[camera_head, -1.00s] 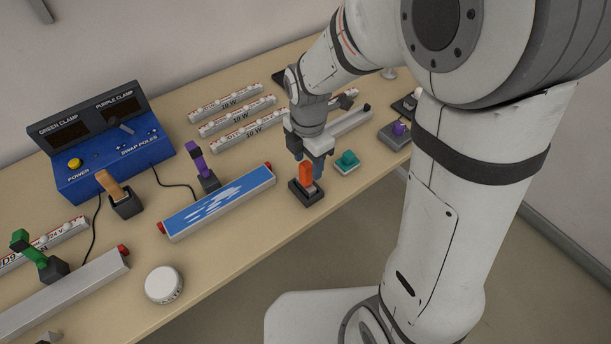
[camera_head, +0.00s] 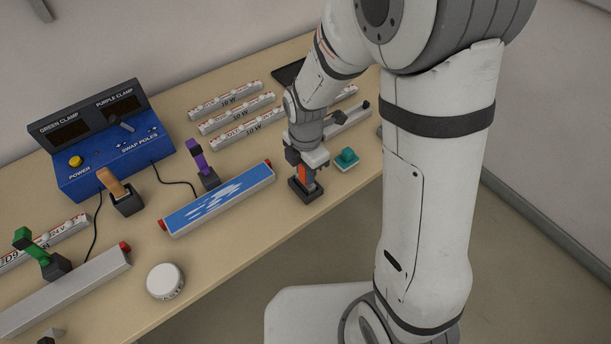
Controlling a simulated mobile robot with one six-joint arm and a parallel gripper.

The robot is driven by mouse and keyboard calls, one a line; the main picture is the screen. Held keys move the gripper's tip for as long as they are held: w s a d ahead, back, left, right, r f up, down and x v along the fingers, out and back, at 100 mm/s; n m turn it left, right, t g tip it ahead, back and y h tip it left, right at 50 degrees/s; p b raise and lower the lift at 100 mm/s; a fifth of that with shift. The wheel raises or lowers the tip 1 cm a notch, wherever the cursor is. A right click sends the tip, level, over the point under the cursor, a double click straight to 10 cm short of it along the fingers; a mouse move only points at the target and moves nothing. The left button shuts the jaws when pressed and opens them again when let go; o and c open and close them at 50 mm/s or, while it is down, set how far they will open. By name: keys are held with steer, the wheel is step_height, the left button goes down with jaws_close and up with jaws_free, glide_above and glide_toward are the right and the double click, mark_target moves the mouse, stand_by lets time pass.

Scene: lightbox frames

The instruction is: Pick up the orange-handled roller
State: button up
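The orange-handled roller (camera_head: 303,174) stands upright in a small dark base (camera_head: 297,192) near the table's front edge, right of the blue-and-white panel. Only part of its orange handle shows. My gripper (camera_head: 306,175) points down over it, with its fingers low around or beside the handle. A dark finger covers the handle's right side. I cannot tell whether the fingers touch the handle or are closed on it.
A teal knob (camera_head: 346,158) stands close on the right. The blue-and-white panel (camera_head: 220,200) lies just left. A wooden-handled tool (camera_head: 120,193), a blue control box (camera_head: 108,150) and a round white container (camera_head: 165,281) are farther left. White bars (camera_head: 235,115) lie behind.

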steer(key=c, duration=0.5)
steer(key=shift+o, duration=0.2)
